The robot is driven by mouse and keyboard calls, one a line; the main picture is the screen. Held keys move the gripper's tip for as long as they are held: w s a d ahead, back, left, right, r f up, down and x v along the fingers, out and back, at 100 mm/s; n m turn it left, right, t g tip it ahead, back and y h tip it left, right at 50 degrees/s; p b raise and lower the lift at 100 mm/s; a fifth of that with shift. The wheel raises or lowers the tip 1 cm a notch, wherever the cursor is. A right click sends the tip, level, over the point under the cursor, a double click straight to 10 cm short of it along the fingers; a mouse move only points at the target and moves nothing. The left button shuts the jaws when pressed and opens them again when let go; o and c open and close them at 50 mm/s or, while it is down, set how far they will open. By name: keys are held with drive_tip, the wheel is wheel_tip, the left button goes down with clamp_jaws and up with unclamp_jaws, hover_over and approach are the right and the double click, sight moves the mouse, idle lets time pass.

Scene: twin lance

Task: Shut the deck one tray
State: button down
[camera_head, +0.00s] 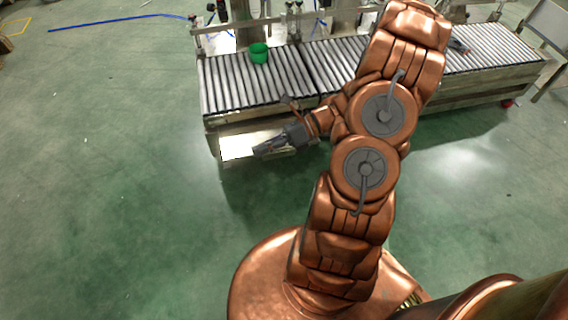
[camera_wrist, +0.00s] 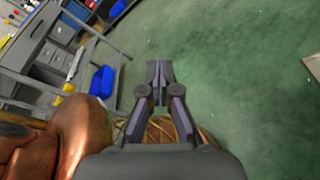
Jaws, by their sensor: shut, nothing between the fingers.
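A pale tray (camera_head: 236,147) sticks out from the front of the roller deck, below its left end. Its left part shows a bright flat surface, and its right part is hidden behind my gripper and arm. My gripper (camera_head: 258,151) is over or beside the tray's front right part, with its fingers pointing left. I cannot tell whether it touches the tray. In the wrist view my gripper (camera_wrist: 160,68) shows its fingers together with nothing between them, above green floor. The tray does not show clearly in the wrist view.
The roller deck (camera_head: 232,84) runs along the back, carrying a green round container (camera_head: 259,53). My copper arm blocks its middle. Open green floor (camera_head: 110,170) lies to the left. The wrist view shows a grey bench (camera_wrist: 50,55) and a blue bin (camera_wrist: 102,82) at left.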

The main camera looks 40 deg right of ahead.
drive_tip(key=s+d+f+m+t+h+b, duration=0.1)
drive_tip(key=d+f+m+t+h+b, duration=0.25)
drive_tip(key=d+f+m, duration=0.5)
drive_tip(key=s+d+f+m+t+h+b, duration=0.1)
drive_tip(key=d+f+m+t+h+b, duration=0.25)
drive_tip(key=f, duration=0.75)
drive_tip(key=d+f+m+t+h+b, duration=0.1)
drive_tip(key=d+f+m+t+b, duration=0.35)
drive_tip(key=f+m, duration=0.5)
drive_tip(key=b, duration=0.3)
approach(276, 153)
drive_tip(key=w+a+f, duration=0.1)
drive_tip(key=w+a, duration=0.1)
drive_tip(key=a, duration=0.2)
drive_tip(key=w, duration=0.1)
drive_tip(key=w+d+t+b, duration=0.1)
drive_tip(key=w, duration=0.1)
drive_tip(key=shift+n, duration=0.35)
drive_tip(key=shift+w+d, duration=0.15)
drive_tip(key=shift+w, duration=0.2)
drive_tip(key=shift+r, duration=0.1)
